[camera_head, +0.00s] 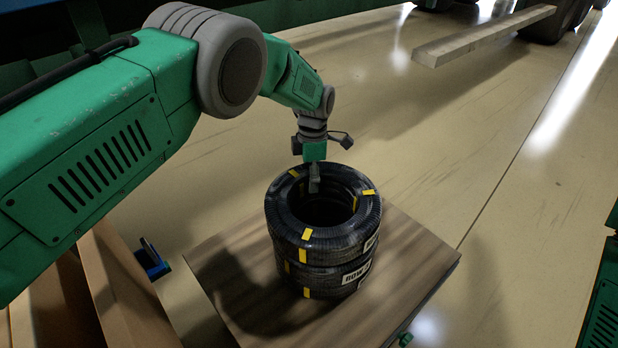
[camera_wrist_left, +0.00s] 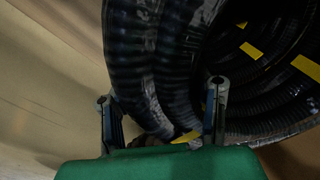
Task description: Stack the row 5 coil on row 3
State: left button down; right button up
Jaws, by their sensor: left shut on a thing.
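Two black ribbed hose coils with yellow tape marks are stacked on a wooden-topped platform (camera_head: 232,268) in the head view. The upper coil (camera_head: 282,222) lies about level on the lower coil (camera_head: 325,278), closely lined up with it. White labels face right; "ROW" shows on the lower one, but I cannot read the numbers. My left gripper (camera_head: 314,182) reaches down at the far side of the upper coil and is shut on its ring. In the left wrist view, black hose (camera_wrist_left: 150,60) passes between the fingers (camera_wrist_left: 162,110). My right gripper is out of view.
Brown boards or cardboard (camera_head: 120,285) stand at the lower left, with a small blue item (camera_head: 151,258) beside them. A pale beam (camera_head: 480,35) and dark wheels lie at the top right. The glossy floor (camera_head: 440,140) right of the platform is clear.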

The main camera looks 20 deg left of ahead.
pick_arm(q)
jog(key=shift+d+r, duration=0.1)
jog(key=shift+d, duration=0.15)
jog(key=shift+a+f, duration=0.3)
jog(key=shift+a, duration=0.2)
jog(key=shift+d+f+b, duration=0.15)
jog(key=shift+d+b, duration=0.2)
jog(key=shift+b, duration=0.05)
jog(key=shift+a+f, duration=0.15)
jog(key=shift+a, duration=0.05)
jog(key=c, duration=0.7)
grip_release()
jog(key=shift+f, duration=0.2)
